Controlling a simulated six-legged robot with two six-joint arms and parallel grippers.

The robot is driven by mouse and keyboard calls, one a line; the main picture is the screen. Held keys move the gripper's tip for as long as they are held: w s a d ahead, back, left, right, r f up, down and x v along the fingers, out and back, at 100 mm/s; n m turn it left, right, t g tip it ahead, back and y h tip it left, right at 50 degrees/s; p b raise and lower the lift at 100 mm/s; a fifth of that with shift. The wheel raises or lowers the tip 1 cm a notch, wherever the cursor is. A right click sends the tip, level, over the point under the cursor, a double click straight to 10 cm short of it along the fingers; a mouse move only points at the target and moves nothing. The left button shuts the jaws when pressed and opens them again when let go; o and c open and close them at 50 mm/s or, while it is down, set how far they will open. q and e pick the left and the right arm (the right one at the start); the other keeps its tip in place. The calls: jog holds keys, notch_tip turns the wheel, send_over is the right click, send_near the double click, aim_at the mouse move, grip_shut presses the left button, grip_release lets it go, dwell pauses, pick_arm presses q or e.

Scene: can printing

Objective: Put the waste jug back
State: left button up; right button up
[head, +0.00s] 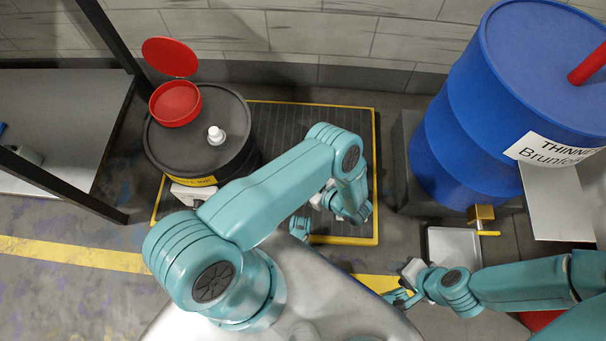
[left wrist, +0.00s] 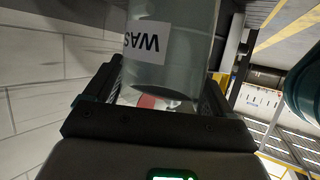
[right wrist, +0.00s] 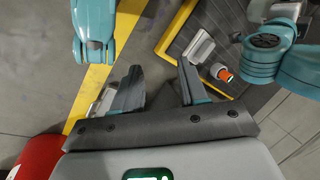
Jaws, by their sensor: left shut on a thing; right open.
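The waste jug (left wrist: 190,30) is grey and see-through, with a white label reading "WAS", upside down in the left wrist view. My left gripper (left wrist: 168,80) is shut on it, one finger on each side. A small red patch shows between the fingers. In the head view my left arm folds down over the yellow-edged black grate (head: 310,115); I cannot make out the jug there. My right gripper (right wrist: 160,85) is open and empty. It also shows low in the head view (head: 394,297), right of my left gripper. An orange cap (right wrist: 222,73) shows beyond it in the right wrist view.
A black drum (head: 175,150) with a red funnel (head: 176,104) and white cap (head: 216,135) stands at the left. A blue thinner drum (head: 465,110) with a brass tap (head: 481,213) stands right, above a grey tray (head: 455,248). A shelf (head: 60,110) is far left.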

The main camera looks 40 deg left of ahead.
pick_arm(q)
notch_tip(320, 180, down, 5)
jog(key=shift+r+b, duration=0.1)
jog(key=shift+b, duration=0.7)
notch_tip(320, 180, down, 4)
jog(key=shift+r+b, duration=0.1)
jog(key=shift+b, duration=0.9)
